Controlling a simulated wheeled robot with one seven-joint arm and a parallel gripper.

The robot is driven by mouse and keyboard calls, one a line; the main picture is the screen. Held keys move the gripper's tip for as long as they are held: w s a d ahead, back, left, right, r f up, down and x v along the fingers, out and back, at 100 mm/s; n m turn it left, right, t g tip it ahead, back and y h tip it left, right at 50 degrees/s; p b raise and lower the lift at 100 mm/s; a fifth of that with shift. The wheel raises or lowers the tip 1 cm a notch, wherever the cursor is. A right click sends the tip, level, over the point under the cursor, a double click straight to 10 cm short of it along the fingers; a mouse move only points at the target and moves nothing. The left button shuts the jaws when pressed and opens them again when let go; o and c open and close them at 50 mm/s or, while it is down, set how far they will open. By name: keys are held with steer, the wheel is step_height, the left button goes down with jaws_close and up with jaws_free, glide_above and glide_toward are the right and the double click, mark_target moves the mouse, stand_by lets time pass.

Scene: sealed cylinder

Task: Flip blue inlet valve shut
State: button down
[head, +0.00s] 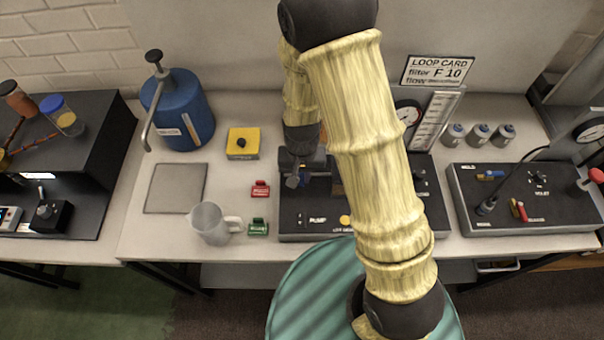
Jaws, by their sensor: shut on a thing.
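A small blue handle (490,175) sits on the right-hand dark panel (560,215). I cannot read whether it is the inlet valve. My gripper (293,181) is low over the left back part of the middle dark panel (300,232), far left of that blue handle. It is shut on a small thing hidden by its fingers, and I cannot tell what. My yellow arm covers much of the middle panel, so a blue valve there may be hidden. A yellow button (345,221) and a PUMP label show on that panel's front.
A red tag (260,189), a green tag (258,227), a yellow box (242,143) and a jug (210,224) stand left of the middle panel. A blue tank (180,108) stands behind. A gauge board (438,120) and several small canisters (479,134) are at the back right.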

mark_target(302, 179)
steer(key=c, duration=1.4)
jaws_free()
steer(key=shift+c, duration=0.2)
step_height(302, 179, up, 17)
steer(key=shift+r+b, duration=0.2)
steer(key=shift+b, duration=0.25)
steer(key=s+d+f+t, duration=0.1)
steer(key=s+d, duration=0.1)
steer(key=d, duration=0.4)
steer(key=s+d+f+t, duration=0.1)
steer(key=s+d, duration=0.2)
steer(key=d, duration=0.4)
steer(key=shift+d+n+t, duration=0.2)
steer(key=shift+n+t, duration=0.1)
steer(key=shift+s, duration=0.1)
